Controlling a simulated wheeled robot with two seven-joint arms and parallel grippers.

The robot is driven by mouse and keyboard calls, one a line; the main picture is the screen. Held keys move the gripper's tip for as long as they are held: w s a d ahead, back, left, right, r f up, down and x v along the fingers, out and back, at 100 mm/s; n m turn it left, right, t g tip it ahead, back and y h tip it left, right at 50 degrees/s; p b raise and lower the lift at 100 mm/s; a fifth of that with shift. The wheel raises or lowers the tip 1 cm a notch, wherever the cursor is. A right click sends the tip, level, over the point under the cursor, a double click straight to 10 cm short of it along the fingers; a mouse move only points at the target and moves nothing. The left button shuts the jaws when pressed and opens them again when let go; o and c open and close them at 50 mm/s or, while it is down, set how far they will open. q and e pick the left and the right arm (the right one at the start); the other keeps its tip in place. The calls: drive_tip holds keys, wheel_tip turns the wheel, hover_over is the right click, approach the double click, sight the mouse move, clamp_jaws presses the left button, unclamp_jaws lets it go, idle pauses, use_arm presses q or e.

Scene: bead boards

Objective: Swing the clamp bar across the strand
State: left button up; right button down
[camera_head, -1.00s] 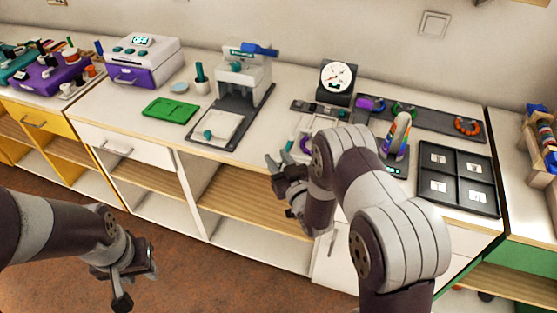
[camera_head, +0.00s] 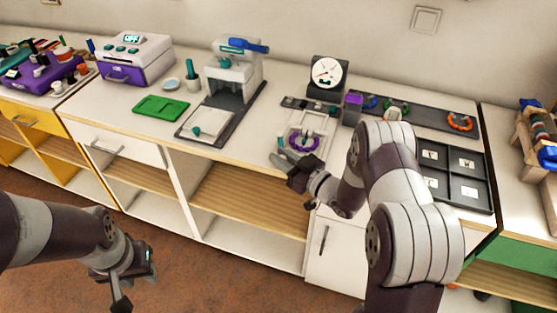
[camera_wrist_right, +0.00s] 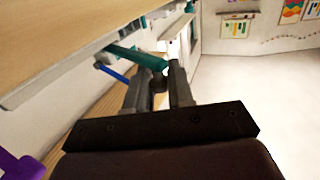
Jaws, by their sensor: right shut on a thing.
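The purple strand (camera_head: 303,143) lies curved on a white fixture (camera_head: 318,124) near the front edge of the counter. A teal bar (camera_head: 281,142), which looks like the clamp bar, sits at the fixture's left side. It also shows in the right wrist view (camera_wrist_right: 137,57), its near end at my fingertips. My right gripper (camera_head: 281,158) is at the fixture's front left, shut on the teal bar; the exact contact is small and partly hidden. Its fingers show in the wrist view (camera_wrist_right: 163,80). My left gripper (camera_head: 135,285) hangs low in front of the cabinets, its jaws unclear.
A dial gauge (camera_head: 327,75) stands behind the fixture. A press (camera_head: 236,72) with a blue lever and a green tray (camera_head: 161,107) are to the left. A dark compartment tray (camera_head: 462,190) and a rail with coloured rings (camera_head: 425,115) are to the right.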

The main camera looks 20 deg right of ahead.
drive_tip(key=shift+s+d+n+g+y+b, duration=0.1)
drive_tip(key=shift+d+n+g+y+b, duration=0.2)
drive_tip(key=shift+d+n+g+y, duration=0.7)
drive_tip(key=shift+a, duration=0.2)
drive_tip(key=c, duration=1)
unclamp_jaws()
drive_tip(key=shift+c, duration=0.2)
drive_tip(key=v, duration=1.2)
drive_tip(key=shift+s+d+f, duration=0.2)
drive_tip(key=shift+s, duration=0.1)
